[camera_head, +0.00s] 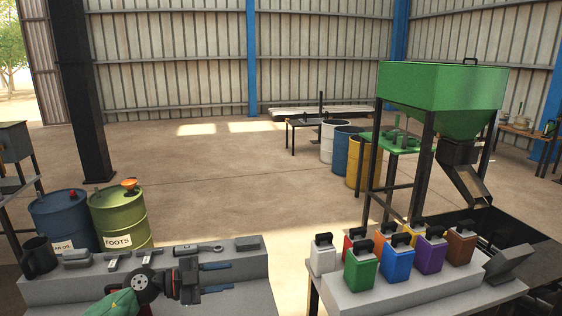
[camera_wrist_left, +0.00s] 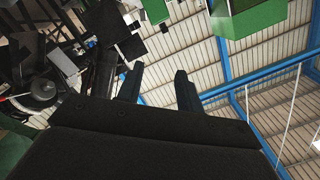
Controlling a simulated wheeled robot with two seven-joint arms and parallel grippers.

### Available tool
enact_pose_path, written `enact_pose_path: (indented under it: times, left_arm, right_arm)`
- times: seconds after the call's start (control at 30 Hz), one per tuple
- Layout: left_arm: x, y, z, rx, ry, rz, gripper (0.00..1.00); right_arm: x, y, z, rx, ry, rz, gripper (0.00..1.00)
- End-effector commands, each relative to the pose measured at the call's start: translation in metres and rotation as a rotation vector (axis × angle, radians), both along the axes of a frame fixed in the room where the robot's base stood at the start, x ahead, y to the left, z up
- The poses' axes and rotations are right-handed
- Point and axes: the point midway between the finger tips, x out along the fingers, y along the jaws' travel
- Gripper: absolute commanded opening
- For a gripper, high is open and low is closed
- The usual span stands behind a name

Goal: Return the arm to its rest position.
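My left gripper (camera_head: 217,277) is in front of the grey bench at the lower left of the head view, its two dark blue fingers pointing right. In the left wrist view the two fingers of the left gripper (camera_wrist_left: 157,90) stand apart, with only background between them. It is open and empty. My right gripper is not in view.
A grey bench (camera_head: 60,290) with a wrench (camera_head: 198,249) and a dark mug (camera_head: 39,257) lies close by. Blue (camera_head: 62,220) and green (camera_head: 122,215) drums stand behind it. Several coloured canisters, including a blue one (camera_head: 396,262), stand right, before a green hopper (camera_head: 435,90). Middle floor is clear.

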Motion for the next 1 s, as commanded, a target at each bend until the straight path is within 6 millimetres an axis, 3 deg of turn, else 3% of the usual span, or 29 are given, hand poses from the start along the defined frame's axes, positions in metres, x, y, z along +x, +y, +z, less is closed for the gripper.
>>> enact_pose_path:
  times: [0.1, 0.2, 0.33, 0.47, 0.57, 0.77, 0.87, 1.0]
  left_arm:
    - [-0.009, -0.016, 0.014, -0.201, -0.053, 0.115, 0.36]
    - [-0.011, -0.016, 0.022, -0.34, -0.079, 0.249, 0.36]
    - [-0.014, -0.004, 0.022, -0.477, -0.072, 0.458, 0.36]
    - [-0.019, 0.017, 0.007, -0.555, -0.02, 0.69, 0.36]
    - [-0.027, 0.037, -0.015, -0.573, 0.051, 0.873, 0.36]
    - [-0.063, 0.07, -0.081, -0.495, 0.273, 1.208, 0.36]
    - [-0.093, 0.082, -0.12, -0.404, 0.417, 1.344, 0.36]
    - [-0.147, 0.088, -0.174, -0.23, 0.648, 1.472, 0.36]
  right_arm:
    - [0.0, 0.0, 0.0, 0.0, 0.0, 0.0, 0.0]
    - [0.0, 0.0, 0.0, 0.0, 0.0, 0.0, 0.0]
    - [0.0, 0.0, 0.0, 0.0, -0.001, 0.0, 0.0]
    - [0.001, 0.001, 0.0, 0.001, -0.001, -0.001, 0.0]
    - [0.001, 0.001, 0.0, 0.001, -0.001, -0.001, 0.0]
    - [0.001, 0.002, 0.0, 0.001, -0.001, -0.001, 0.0]
    - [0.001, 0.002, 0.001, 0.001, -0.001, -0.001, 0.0]
    - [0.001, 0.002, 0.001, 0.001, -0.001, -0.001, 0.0]
